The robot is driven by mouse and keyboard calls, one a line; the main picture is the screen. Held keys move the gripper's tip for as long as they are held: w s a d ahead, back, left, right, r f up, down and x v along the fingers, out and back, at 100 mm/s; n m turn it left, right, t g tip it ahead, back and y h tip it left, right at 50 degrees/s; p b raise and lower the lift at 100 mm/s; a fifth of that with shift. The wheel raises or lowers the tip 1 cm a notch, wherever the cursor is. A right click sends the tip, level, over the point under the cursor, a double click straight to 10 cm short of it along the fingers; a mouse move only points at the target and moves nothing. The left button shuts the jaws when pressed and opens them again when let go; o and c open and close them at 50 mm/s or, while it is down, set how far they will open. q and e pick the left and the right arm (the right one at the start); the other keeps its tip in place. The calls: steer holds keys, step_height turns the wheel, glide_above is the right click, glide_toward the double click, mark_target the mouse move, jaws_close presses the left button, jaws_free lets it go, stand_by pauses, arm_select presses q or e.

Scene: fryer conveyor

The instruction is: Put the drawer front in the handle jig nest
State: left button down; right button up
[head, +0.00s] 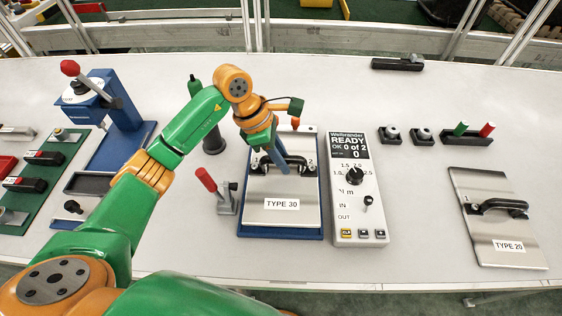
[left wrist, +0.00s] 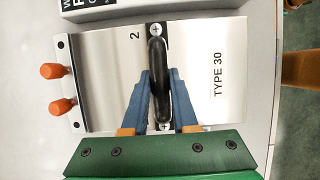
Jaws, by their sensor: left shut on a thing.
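The silver TYPE 30 drawer front (head: 290,188) has a black bar handle (head: 292,165) and lies over a blue jig nest (head: 280,234), whose rim shows along its near edge and sides. I cannot tell whether the plate is fully seated or slightly above the nest. My left gripper (head: 280,162) is shut on the handle. In the left wrist view, the blue fingers (left wrist: 161,95) close on both sides of the handle (left wrist: 158,70), and the plate (left wrist: 105,70) shows its number 2. A TYPE 20 drawer front (head: 490,235) lies at the right. My right gripper is not in view.
A grey control box (head: 345,215) stands close on the nest's right, reading READY, OK 0 of 2. A red-handled clamp (head: 222,190) stands left. A blue press (head: 110,120) is farther left. Table between box and TYPE 20 is clear.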

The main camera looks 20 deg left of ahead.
arm_select(q)
step_height(320, 180, down, 4)
steer(key=shift+w+r+p, duration=0.15)
steer(key=shift+r+p, duration=0.1)
steer(key=shift+p, duration=0.55)
steer(key=shift+f, duration=0.15)
steer(key=c, duration=0.7)
jaws_free()
steer(key=shift+r, duration=0.3)
steer(key=b+v, duration=0.2)
steer(key=v, duration=0.9)
steer(key=shift+a+r, duration=0.2)
steer(key=shift+r, duration=0.15)
